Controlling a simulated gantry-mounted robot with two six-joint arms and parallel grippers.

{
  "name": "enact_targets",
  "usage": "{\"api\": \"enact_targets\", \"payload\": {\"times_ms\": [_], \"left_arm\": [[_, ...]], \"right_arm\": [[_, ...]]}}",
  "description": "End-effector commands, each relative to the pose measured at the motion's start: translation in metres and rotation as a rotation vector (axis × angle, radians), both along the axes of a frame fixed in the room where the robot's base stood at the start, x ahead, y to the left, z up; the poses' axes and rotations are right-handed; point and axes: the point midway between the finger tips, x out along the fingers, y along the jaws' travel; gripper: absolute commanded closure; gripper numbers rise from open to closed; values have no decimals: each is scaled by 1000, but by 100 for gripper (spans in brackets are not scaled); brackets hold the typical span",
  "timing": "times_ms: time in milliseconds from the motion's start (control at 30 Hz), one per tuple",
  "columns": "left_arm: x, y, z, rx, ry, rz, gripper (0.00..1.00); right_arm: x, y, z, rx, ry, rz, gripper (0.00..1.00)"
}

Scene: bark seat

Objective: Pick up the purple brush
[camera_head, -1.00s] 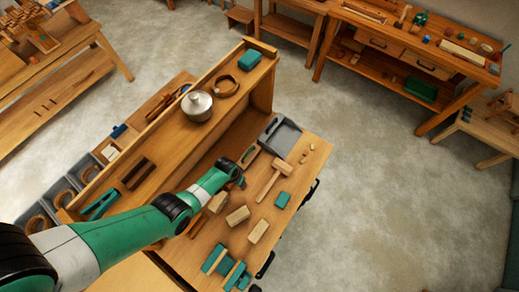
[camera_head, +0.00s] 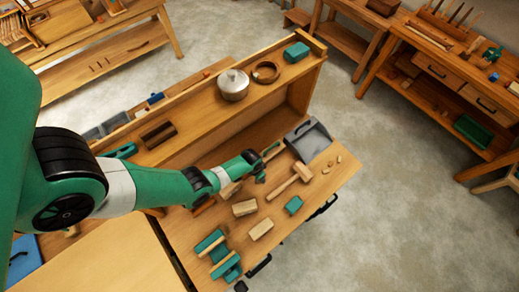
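I cannot make out a purple brush anywhere in this view. My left arm comes in from the left, and its gripper (camera_head: 262,168) is small and dark over the workbench (camera_head: 335,180), just left of a wooden mallet (camera_head: 288,182). The gripper's fingers are too small and partly hidden to tell whether they are open or hold anything. Teal-and-wood pieces (camera_head: 212,243), possibly brushes, lie at the bench's near end. My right gripper is not in view.
Wooden blocks (camera_head: 261,229) and a teal block (camera_head: 293,205) lie on the bench. A grey dustpan-like tray (camera_head: 308,139) sits at its far end.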

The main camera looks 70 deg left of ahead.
Motion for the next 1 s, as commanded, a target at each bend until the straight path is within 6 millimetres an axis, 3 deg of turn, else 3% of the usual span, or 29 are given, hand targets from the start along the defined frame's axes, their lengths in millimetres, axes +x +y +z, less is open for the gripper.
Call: {"api": "enact_targets", "payload": {"times_ms": [133,467,1000], "left_arm": [[0,0,2,0,-1,0,41],[0,0,2,0,-1,-1,100],[1,0,8,0,-1,-1,100]], "right_arm": [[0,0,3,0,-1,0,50],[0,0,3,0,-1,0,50],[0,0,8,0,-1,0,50]]}}
